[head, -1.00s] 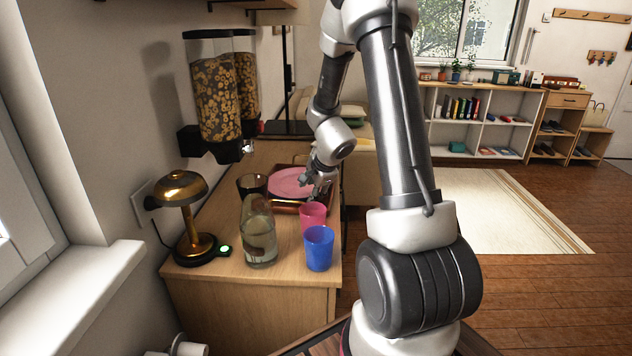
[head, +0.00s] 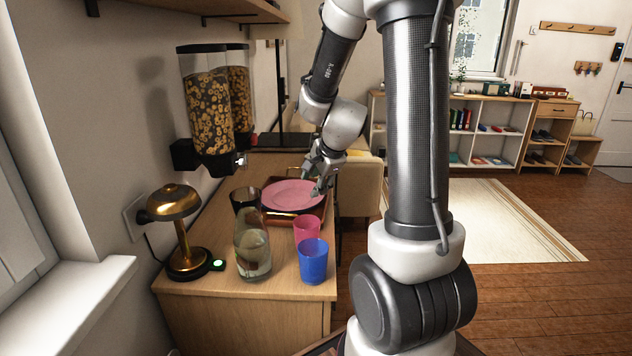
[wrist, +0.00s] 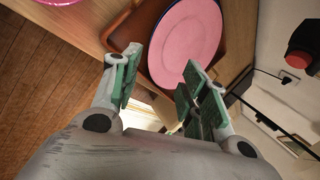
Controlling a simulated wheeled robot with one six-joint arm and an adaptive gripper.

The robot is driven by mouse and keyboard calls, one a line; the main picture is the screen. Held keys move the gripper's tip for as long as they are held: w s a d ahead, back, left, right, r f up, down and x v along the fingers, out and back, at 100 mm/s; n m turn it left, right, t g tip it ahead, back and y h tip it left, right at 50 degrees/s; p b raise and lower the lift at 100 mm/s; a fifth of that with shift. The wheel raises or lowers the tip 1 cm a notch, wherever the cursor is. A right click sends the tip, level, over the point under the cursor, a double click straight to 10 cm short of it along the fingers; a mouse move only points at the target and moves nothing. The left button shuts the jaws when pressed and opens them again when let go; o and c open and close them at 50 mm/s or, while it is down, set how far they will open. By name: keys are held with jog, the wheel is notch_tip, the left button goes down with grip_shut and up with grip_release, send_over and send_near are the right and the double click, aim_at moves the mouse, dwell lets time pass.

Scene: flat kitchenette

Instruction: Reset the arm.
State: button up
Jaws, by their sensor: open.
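My gripper (head: 322,178) is at the end of my raised arm, above the right edge of the wooden counter (head: 172,300), beside the pink plate (head: 292,194). In the wrist view my gripper (wrist: 158,84) has its two green-padded fingers apart with nothing between them. The pink plate (wrist: 186,42) lies on a brown tray (wrist: 128,32) beyond the fingertips. From the head view I cannot tell the exact height of the fingers over the tray.
On the counter are a pink cup (head: 306,228), a blue cup (head: 313,264), a glass bottle (head: 253,252), a dark glass (head: 245,198) and a gold lamp (head: 176,202). A cereal dispenser (head: 208,110) hangs on the wall. Open floor (head: 540,300) and a rug (head: 490,215) lie right.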

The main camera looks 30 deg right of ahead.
dwell(0.3)
jog(key=s+a+n+g+y, duration=0.2)
jog(key=s+a+n+g, duration=0.2)
jog(key=s+n, duration=0.65)
jog(key=s+a+r+n+t+h, duration=0.1)
jog(key=s+a+r+n, duration=0.2)
jog(key=s+r+n, duration=0.5)
jog(key=shift+s+r+t+h, duration=0.4)
jog(key=shift+s+r, duration=2.1)
jog(key=shift+s, duration=0.6)
